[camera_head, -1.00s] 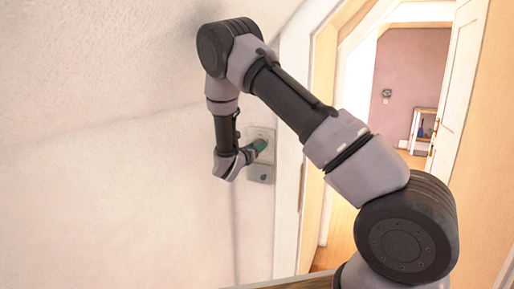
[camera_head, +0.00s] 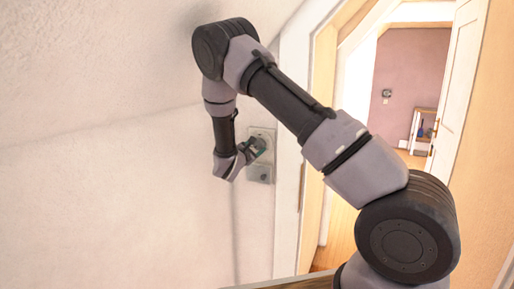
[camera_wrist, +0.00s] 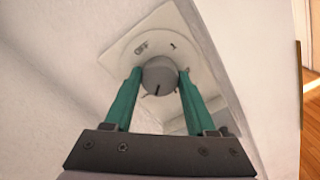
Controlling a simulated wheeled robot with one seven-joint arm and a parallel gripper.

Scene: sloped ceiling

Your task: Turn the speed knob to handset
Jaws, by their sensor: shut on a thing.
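The speed knob (camera_wrist: 160,76) is a round grey knob with a dark pointer line, on a pale square wall plate (camera_wrist: 188,36) marked "OFF" and "1". In the wrist view the pointer line faces down toward my gripper, away from both of those marks. My gripper (camera_wrist: 158,82) has its two green fingers on either side of the knob, shut on it. Other marks on the dial are partly hidden by the fingers. In the head view my gripper (camera_head: 254,149) is at the wall plate (camera_head: 262,133), and the knob is mostly hidden.
A second small plate (camera_head: 260,174) sits on the wall just below the knob plate. A door frame (camera_head: 290,150) stands close to the right, with an open doorway to a room beyond. The wall to the left is bare.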

